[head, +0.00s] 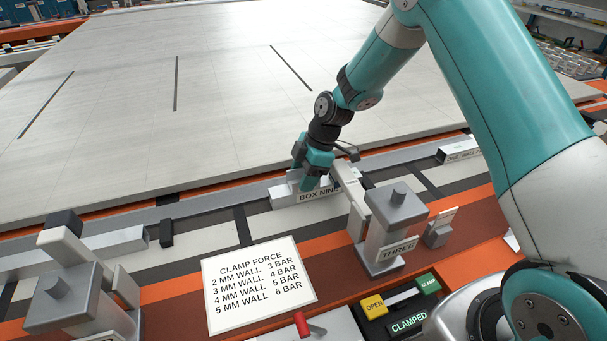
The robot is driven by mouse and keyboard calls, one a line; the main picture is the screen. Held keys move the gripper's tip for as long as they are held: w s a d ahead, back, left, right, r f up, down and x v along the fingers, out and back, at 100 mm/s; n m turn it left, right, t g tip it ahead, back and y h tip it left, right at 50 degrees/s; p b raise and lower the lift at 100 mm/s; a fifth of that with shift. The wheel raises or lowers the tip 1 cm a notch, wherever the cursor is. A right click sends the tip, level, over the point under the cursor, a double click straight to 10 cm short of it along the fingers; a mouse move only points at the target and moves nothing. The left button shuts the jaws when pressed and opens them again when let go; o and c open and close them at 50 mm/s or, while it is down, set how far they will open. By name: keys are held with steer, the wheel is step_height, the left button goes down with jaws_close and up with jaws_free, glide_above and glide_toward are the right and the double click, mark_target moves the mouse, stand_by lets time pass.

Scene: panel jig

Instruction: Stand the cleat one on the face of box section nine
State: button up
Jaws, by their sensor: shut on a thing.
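Box section nine (283,195) is a short pale grey section labelled BOX NINE, lying on the jig at the foot of the large panel. My gripper (311,183) points down at its upper side, just behind the label. The gripper is shut on a small grey piece (294,175), which I take for cleat one. The teal gripper body hides most of this piece. I cannot tell whether its lower edge touches the box section or is slightly above it.
A clamp labelled THREE (396,222) stands right of the box section, its pale arm (350,185) reaching close beside my gripper. Another clamp (65,290) stands at the lower left. A clamp force card (258,284) and yellow OPEN button (374,306) are in front. The panel (150,110) lies behind.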

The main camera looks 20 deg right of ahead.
steer(key=o, duration=0.5)
steer(key=shift+f, duration=0.15)
steer(key=o, duration=0.4)
steer(key=shift+o, duration=0.2)
steer(key=shift+d+r, duration=0.15)
steer(key=shift+r, duration=0.3)
steer(key=b+v, duration=0.2)
steer(key=v, duration=0.9)
steer(key=s+a+r+m, duration=0.3)
steer(key=s+a+r, duration=0.15)
steer(key=s, duration=0.25)
steer(key=s+a+r+m, duration=0.2)
steer(key=s+a+r, duration=0.1)
steer(key=s+r, duration=0.3)
steer(key=s+a+r+m+p, duration=0.1)
steer(key=s+m, duration=0.5)
steer(key=s, duration=1.1)
steer(key=shift+a+p, duration=0.2)
steer(key=shift+p, duration=0.15)
